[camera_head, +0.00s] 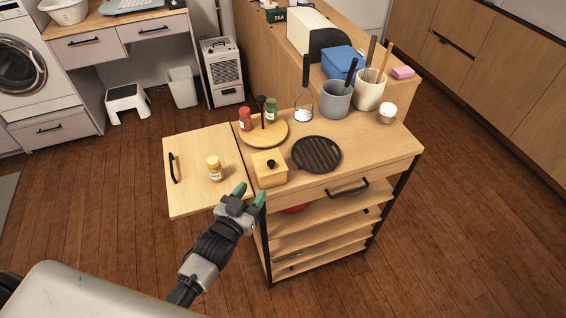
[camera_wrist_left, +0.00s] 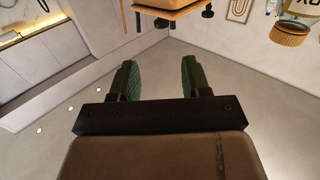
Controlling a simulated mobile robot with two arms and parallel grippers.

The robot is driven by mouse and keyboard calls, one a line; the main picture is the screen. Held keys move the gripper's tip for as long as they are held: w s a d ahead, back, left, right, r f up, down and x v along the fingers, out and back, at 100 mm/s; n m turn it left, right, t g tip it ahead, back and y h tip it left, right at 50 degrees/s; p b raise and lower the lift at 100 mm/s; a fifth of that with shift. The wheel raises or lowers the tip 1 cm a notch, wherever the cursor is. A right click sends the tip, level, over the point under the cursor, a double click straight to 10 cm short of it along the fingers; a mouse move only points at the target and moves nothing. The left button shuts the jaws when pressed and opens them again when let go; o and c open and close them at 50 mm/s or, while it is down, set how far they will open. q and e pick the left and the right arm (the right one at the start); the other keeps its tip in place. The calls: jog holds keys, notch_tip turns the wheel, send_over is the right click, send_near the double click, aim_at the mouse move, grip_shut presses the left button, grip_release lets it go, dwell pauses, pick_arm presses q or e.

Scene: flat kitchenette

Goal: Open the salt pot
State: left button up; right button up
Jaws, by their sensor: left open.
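The salt pot appears to be the small square wooden box (camera_head: 269,176) with a black knob on its lid, near the cart's front left corner. Its lid looks shut. My left gripper (camera_head: 250,196) is open and empty, with its green fingertips just in front of and left of the pot. In the left wrist view the open fingers (camera_wrist_left: 160,80) have nothing between them. A wooden piece with a dark knob, probably the pot, shows upside down at the top edge (camera_wrist_left: 172,6). My right gripper is not in view.
A yellow-lidded jar (camera_head: 215,169) stands on the cart's side leaf (camera_head: 190,195), left of the pot. A round board (camera_head: 277,139) with red and green jars is behind it. A black round trivet (camera_head: 317,155) lies to the right. Utensil crocks stand at the back.

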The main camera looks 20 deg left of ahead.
aim_at(269, 165)
pick_arm(q)
jog(key=w, duration=0.3)
jog(key=w+d+p, duration=0.1)
jog(key=w, duration=0.2)
jog(key=w+p, duration=0.1)
jog(key=w, duration=0.2)
jog(key=shift+d, duration=0.25)
jog(key=shift+w+f, duration=0.1)
jog(key=shift+w, duration=0.5)
jog(key=shift+d, duration=0.1)
jog(key=shift+c, duration=0.3)
grip_shut()
